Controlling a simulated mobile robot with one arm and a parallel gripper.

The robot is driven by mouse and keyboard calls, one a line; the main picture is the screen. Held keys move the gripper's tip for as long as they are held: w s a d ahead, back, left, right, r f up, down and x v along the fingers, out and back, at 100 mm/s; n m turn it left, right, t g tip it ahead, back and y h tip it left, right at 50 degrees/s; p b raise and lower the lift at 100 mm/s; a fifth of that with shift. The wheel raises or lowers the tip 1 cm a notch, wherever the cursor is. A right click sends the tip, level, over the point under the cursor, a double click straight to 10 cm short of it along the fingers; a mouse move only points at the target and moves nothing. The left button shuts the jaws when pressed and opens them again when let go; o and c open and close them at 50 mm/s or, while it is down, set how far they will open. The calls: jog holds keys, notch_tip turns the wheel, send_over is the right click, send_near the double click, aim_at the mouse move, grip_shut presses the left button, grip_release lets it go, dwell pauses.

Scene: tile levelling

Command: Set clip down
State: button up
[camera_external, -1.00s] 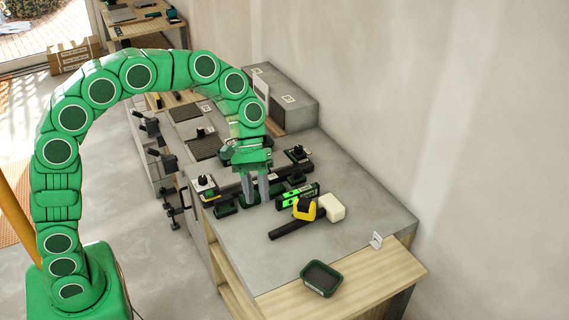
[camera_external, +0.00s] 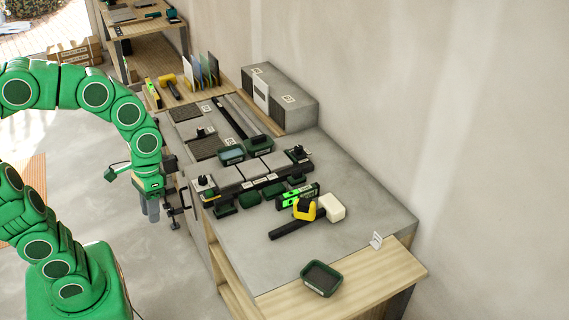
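My gripper (camera_external: 150,218) hangs fingers-down beyond the left edge of the grey workbench (camera_external: 350,205), over the floor side. Its two grey fingers show close together from this angle, and I cannot tell whether they are open or shut. No clip can be made out between them. Grey tiles (camera_external: 254,168) lie in a row on the bench. A black clamp-like piece with a white label (camera_external: 204,184) stands at the row's left end, and another black piece (camera_external: 298,153) at its right end. I cannot tell which small piece is the clip.
A green tray (camera_external: 321,279) sits at the near end.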

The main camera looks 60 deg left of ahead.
jog(key=s+a+f+m+y, duration=0.1)
jog(key=s+a, duration=0.3)
jog(key=s, duration=0.6)
jog(key=shift+a+f+m+y, duration=0.15)
jog(key=shift+f+m+y, duration=0.25)
jog(key=shift+f+m, duration=0.4)
jog(key=shift+f, duration=0.1)
